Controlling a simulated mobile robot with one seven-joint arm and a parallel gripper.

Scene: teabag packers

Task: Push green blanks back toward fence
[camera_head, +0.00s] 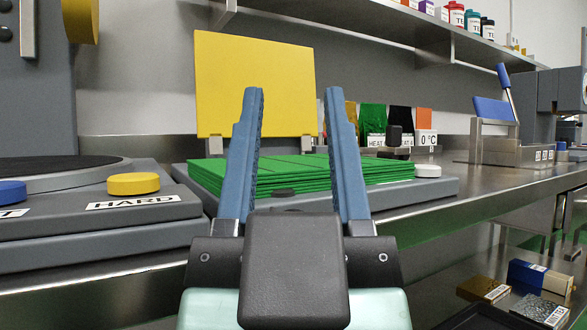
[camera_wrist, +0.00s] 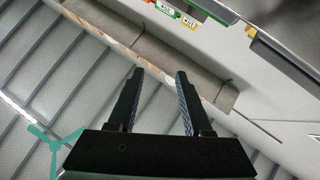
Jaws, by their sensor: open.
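The green blanks (camera_head: 290,172) lie in a flat stack on a grey base (camera_head: 432,187) on the steel counter. Their edges look slightly uneven at the right. A yellow upright panel (camera_head: 255,85) stands behind the stack; it may be the fence. My gripper (camera_head: 294,95) is open and empty, its two blue fingers pointing up in front of the stack in the head view. The fingers hide parts of the blanks and panel. In the wrist view my gripper (camera_wrist: 158,72) is open with nothing between the fingers, and no green stack can be made out.
A grey machine with a round dark plate (camera_head: 60,168), yellow button (camera_head: 133,183) and blue button (camera_head: 10,192) stands at the left. Colored packets (camera_head: 372,120) stand behind the stack. A blue-handled device (camera_head: 493,108) is at the right. A shelf (camera_head: 400,40) runs above. Boxes (camera_head: 541,278) sit below.

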